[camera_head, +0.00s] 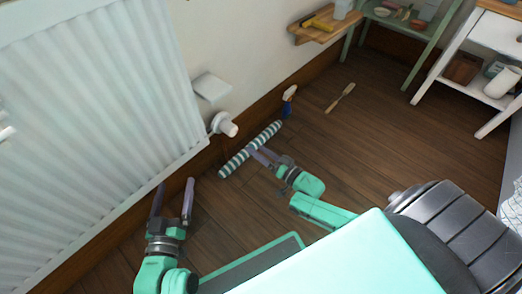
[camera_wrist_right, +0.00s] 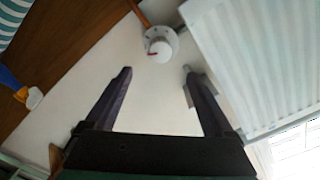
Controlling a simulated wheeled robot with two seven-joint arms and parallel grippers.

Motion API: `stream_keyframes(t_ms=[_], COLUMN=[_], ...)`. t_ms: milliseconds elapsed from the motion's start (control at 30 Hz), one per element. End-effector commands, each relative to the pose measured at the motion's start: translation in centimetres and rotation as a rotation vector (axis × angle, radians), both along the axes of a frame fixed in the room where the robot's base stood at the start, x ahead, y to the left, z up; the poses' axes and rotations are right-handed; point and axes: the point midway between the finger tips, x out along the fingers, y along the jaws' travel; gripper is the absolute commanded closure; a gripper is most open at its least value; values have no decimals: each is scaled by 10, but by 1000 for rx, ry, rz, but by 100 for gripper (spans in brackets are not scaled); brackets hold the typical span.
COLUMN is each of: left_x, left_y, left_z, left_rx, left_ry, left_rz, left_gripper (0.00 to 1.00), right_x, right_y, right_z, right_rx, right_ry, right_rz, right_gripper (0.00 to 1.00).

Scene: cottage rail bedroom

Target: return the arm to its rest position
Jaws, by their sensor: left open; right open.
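My left gripper (camera_head: 174,184) is open and empty, low in the head view in front of the white radiator. My right gripper (camera_head: 258,152) is near the middle of the head view, its fingertips pointing toward a green-and-white striped roll (camera_head: 236,162). In the right wrist view the right gripper (camera_wrist_right: 157,74) has its two dark fingers spread with nothing between them. The striped roll (camera_wrist_right: 14,22) shows there only at the top left corner, outside the fingers.
The radiator (camera_head: 90,130) and its valve (camera_head: 226,126) are on the left wall. A wooden wall shelf (camera_head: 322,27) and a white shelf unit (camera_head: 460,92) stand beyond. Floor at centre right is clear.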

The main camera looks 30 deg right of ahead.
Motion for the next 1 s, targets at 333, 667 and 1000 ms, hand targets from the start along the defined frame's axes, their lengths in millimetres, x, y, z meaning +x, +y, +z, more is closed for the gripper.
stream_keyframes(t_ms=[333,667,1000], left_x=[-9,-9,-39], left_y=[-1,-1,-3], left_z=[-15,-14,-24], left_rx=[7,7,51], left_ry=[48,47,210], left_rz=[-8,-8,-48], left_gripper=[4,4,4], right_x=[-4,-5,-81], right_y=[-2,0,103], right_z=[0,0,12], right_rx=[1,-1,-200], right_ry=[-1,1,139], right_rz=[0,1,108], right_gripper=[12,12,12])
